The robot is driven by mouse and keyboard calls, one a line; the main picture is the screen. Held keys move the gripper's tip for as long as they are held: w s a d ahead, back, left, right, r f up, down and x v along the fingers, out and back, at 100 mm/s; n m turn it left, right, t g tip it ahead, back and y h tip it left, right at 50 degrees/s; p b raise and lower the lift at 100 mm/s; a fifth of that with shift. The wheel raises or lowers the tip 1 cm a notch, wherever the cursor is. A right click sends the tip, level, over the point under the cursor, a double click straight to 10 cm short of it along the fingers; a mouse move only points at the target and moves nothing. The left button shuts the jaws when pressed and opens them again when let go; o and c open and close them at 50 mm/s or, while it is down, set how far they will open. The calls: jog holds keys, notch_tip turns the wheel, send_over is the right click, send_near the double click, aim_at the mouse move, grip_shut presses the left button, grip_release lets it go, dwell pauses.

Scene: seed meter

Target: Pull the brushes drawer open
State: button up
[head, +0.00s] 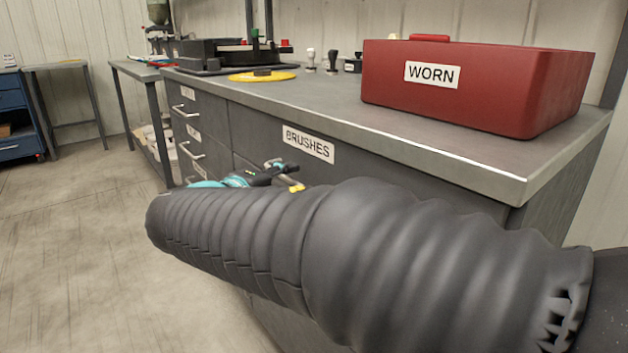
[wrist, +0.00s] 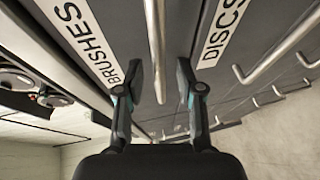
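The brushes drawer (head: 350,172) is a dark grey front with a white BRUSHES label (head: 308,144), under the worktop's right part. It looks flush with the cabinet, though my arm hides its lower part. Its metal bar handle (wrist: 155,45) shows in the wrist view between the BRUSHES and DISCS labels. My gripper (wrist: 159,85) is open, with one black finger on each side of this bar. Gaps show between both fingers and the bar. In the head view my gripper (head: 287,176) is at the handle, below the label, partly hidden by my arm.
A DISCS drawer label (wrist: 214,32) and another bar handle (wrist: 282,42) lie to the right in the wrist view. A red WORN box (head: 475,88) stands on the worktop (head: 340,103). Open floor (head: 75,235) lies to the left in the head view.

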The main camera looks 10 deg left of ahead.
jog(key=shift+x, duration=0.85)
grip_shut()
